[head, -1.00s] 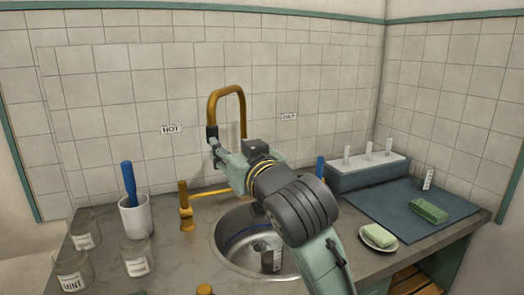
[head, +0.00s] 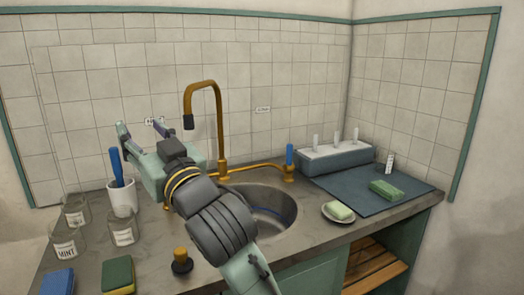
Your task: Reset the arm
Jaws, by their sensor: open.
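My gripper (head: 143,133) is at the left in the head view, raised in front of the tiled back wall. Its two fingers are spread apart, with nothing seen between them. It is left of the brass tap (head: 217,125) and appears apart from it. My arm runs up from the bottom middle and hides the left part of the sink (head: 283,200) and the tap's left side.
A white cup (head: 122,196) with a blue-handled tool stands below my gripper. Glass jars (head: 66,243) and two sponges (head: 118,275) are at the left. A soap dish (head: 338,213), a dark mat (head: 405,200) and a holder rack (head: 335,160) are at the right.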

